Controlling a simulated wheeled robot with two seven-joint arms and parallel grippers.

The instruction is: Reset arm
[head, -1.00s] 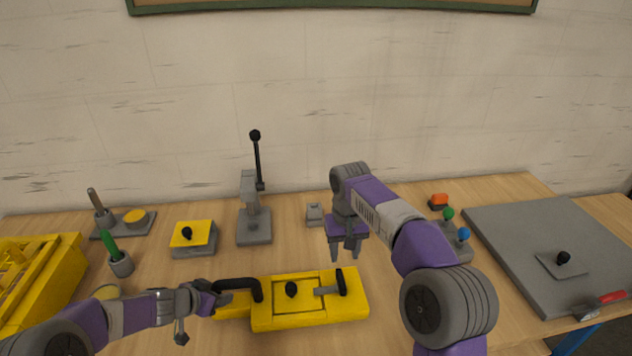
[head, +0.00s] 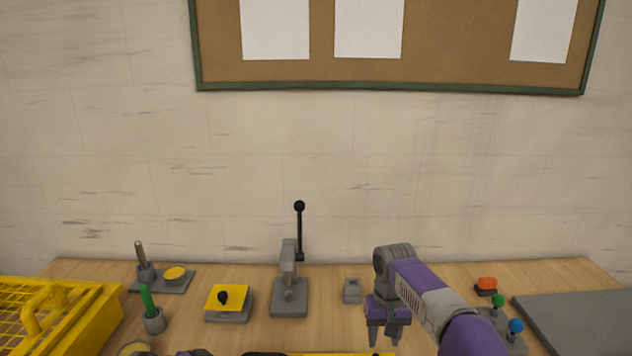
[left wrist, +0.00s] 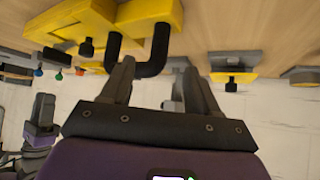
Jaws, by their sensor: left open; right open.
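My right gripper (head: 384,340) points down above the table, its two grey fingers apart with nothing between them. It stands right of the lever press (head: 289,290). My left gripper (left wrist: 157,75) shows in the left wrist view, its fingers spread. A black U-shaped handle (left wrist: 152,68) of the yellow fixture (left wrist: 150,14) appears between and beyond these fingers; I cannot tell whether they touch it. In the head view, only a sliver of my left arm shows at the bottom edge, and the yellow fixture (head: 335,354) is almost wholly cut off.
A yellow basket (head: 70,320) stands at left. Near it are a green-handled tool in a cup (head: 153,318) and a yellow-topped block (head: 227,300). A small grey block (head: 352,290) lies behind. Green and blue knobs (head: 507,315) and a grey plate (head: 580,320) are at right.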

